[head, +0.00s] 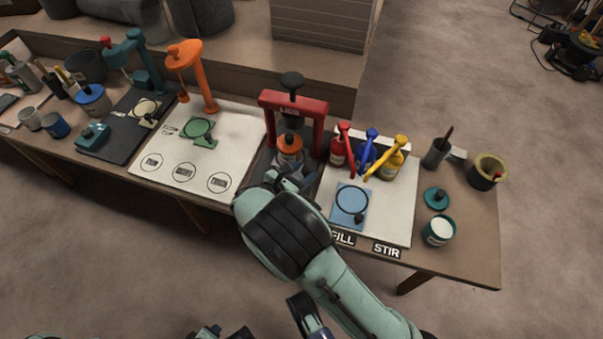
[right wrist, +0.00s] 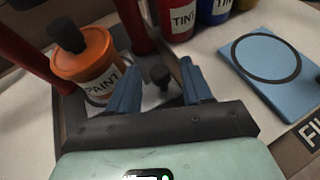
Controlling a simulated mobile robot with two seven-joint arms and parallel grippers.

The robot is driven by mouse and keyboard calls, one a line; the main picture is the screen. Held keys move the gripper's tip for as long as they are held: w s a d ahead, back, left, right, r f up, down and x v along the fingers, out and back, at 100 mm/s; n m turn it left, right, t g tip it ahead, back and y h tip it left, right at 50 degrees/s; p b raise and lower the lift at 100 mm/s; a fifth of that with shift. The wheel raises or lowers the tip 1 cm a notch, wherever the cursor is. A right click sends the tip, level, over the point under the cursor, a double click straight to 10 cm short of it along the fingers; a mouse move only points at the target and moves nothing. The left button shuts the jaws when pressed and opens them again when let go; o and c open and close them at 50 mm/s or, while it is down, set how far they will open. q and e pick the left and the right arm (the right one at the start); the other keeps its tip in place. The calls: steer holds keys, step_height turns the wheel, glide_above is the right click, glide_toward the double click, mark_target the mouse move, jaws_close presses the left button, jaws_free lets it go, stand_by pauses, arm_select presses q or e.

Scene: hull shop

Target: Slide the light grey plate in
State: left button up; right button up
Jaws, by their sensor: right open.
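The light grey plate (right wrist: 154,98) shows in the right wrist view with a dark knob (right wrist: 160,76) standing on it. It lies at the foot of the red press marked LIDS (head: 293,103), and the orange paint can (right wrist: 88,62) stands at its left end. My right gripper (head: 290,182) is open at the front of the press. In the right wrist view its blue fingers (right wrist: 158,84) are on either side of the knob, with gaps showing. In the head view my arm mostly hides the plate.
Right of the press are red, blue and yellow tint bottles (head: 368,152) and a blue plate with a ring (head: 350,205). An orange stand (head: 197,75) and a green plate (head: 200,132) are left. A teal can (head: 438,231) stands near the right front edge.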

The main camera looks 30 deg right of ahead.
steer(key=shift+d, duration=0.15)
jaws_close()
steer(key=shift+w+d+p, duration=0.3)
steer(key=shift+w+d, duration=1.15)
steer(key=shift+d, duration=0.15)
arm_select(q)
steer(key=shift+s+d+r, duration=0.15)
steer(key=shift+s+r, duration=0.05)
steer(key=shift+s, duration=0.25)
arm_select(e)
steer(key=shift+c, duration=1.3)
jaws_free()
steer(key=shift+o, duration=1.3)
steer(key=shift+d, duration=0.1)
arm_select(q)
steer(key=shift+w, duration=0.1)
